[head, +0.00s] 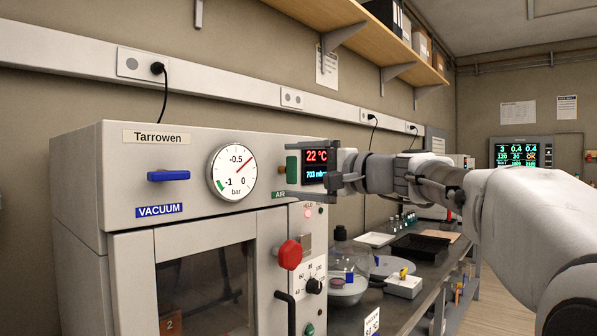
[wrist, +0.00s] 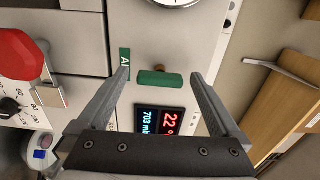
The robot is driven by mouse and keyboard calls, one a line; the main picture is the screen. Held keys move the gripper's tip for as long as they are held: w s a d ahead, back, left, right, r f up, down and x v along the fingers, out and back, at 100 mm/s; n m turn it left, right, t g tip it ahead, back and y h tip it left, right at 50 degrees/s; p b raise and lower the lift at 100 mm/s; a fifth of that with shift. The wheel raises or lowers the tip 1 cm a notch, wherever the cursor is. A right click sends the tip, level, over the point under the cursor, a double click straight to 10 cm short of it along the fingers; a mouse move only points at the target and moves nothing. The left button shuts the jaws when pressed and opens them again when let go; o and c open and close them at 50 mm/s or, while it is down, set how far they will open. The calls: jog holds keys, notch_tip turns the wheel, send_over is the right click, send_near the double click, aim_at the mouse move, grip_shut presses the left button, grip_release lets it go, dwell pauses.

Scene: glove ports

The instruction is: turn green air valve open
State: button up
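The green air valve handle (head: 292,170) is a small bar on the front of the white Tarrowen oven (head: 190,145), above the green AIR label (head: 279,195). It stands upright in the head view. In the wrist view the green handle (wrist: 160,78) lies across the picture, between the two fingers. My gripper (head: 288,170) is open, with one finger above the handle and one below it. In the wrist view my gripper (wrist: 159,74) shows a gap between each finger and the handle's ends. Whether the fingertips touch the panel cannot be told.
The display (head: 315,166) reads 22 °C and 703 mbar, right beside the handle. The gauge (head: 232,172) and blue vacuum handle (head: 168,176) are to the left. A red knob (head: 290,254) sticks out below. A shelf (head: 375,50) hangs above; a cluttered bench (head: 400,305) lies right.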

jog(key=shift+d, duration=0.1)
jog(key=p+v, duration=0.1)
jog(key=v, duration=1.6)
jog(key=shift+p, duration=0.4)
jog(key=shift+s+f, duration=0.1)
jog(key=shift+s, duration=0.1)
jog(key=s+a+f+n+g+h, duration=0.1)
jog(key=s+a+f+g+h, duration=0.15)
jog(key=s+f, duration=0.45)
jog(key=s+a+f+n+g+h, duration=0.1)
jog(key=s+a+f+g+h, duration=0.2)
jog(key=f, duration=0.7)
jog(key=s+d+f+n+h, duration=0.2)
jog(key=s+d+f+h, duration=0.2)
jog(key=s+f, duration=0.2)
jog(key=s+d+f+n+h, duration=0.3)
jog(key=s+f, duration=0.3)
jog(key=f, duration=0.4)
jog(key=shift+d+h, duration=0.7)
jog(key=shift+h, duration=0.15)
